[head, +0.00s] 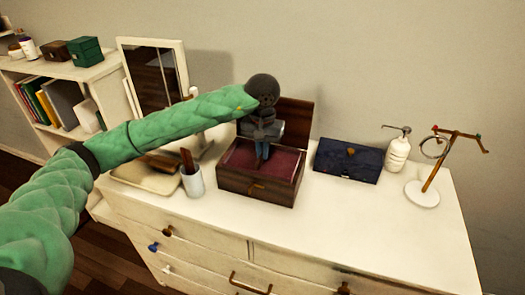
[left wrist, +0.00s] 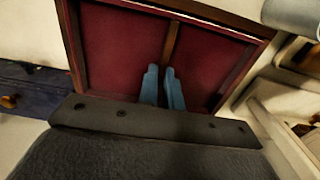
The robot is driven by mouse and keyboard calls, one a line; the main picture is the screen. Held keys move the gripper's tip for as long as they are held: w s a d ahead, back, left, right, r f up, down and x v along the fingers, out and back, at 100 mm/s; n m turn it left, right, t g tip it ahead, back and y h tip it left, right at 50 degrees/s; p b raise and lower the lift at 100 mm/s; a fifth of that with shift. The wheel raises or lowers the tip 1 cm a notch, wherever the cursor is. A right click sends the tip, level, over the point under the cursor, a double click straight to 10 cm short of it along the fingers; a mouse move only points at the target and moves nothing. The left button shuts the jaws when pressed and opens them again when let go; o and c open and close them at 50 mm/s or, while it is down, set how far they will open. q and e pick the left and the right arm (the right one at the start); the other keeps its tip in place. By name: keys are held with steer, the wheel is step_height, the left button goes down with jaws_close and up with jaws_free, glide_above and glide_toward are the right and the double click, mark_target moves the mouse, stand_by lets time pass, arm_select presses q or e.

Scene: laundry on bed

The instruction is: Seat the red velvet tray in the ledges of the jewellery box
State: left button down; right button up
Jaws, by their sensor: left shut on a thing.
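The dark wooden jewellery box (head: 254,190) stands on the white dresser with its lid (head: 295,113) raised at the back. The red velvet tray (head: 285,162) lies within the box's opening, and it also fills much of the left wrist view (left wrist: 120,45). A wooden divider (left wrist: 171,42) runs across its middle. My left gripper (head: 262,157) points down into the box and is shut on the divider; its blue fingers (left wrist: 163,88) are close together there. I cannot tell whether the tray rests on the ledges, which are hidden. My right gripper is not in view.
A white cup (head: 193,183) with brown sticks stands close left of the box, near a beige tray (head: 145,175) and a mirror (head: 155,75). A dark blue case (head: 347,160), a white pump bottle (head: 397,152) and a jewellery stand (head: 422,193) are at right. The dresser's front right is clear.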

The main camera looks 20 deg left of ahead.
arm_select(q)
steer(key=shift+r, duration=0.15)
steer(key=shift+r, duration=0.65)
steer(key=shift+b, duration=2.05)
stand_by(1.4)
steer(key=shift+f+b, duration=0.9)
steer(key=shift+b, duration=0.05)
steer(key=c, duration=1.5)
jaws_free()
steer(key=shift+r, duration=0.1)
steer(key=shift+r+b, duration=0.8)
steer(key=shift+r, duration=3.05)
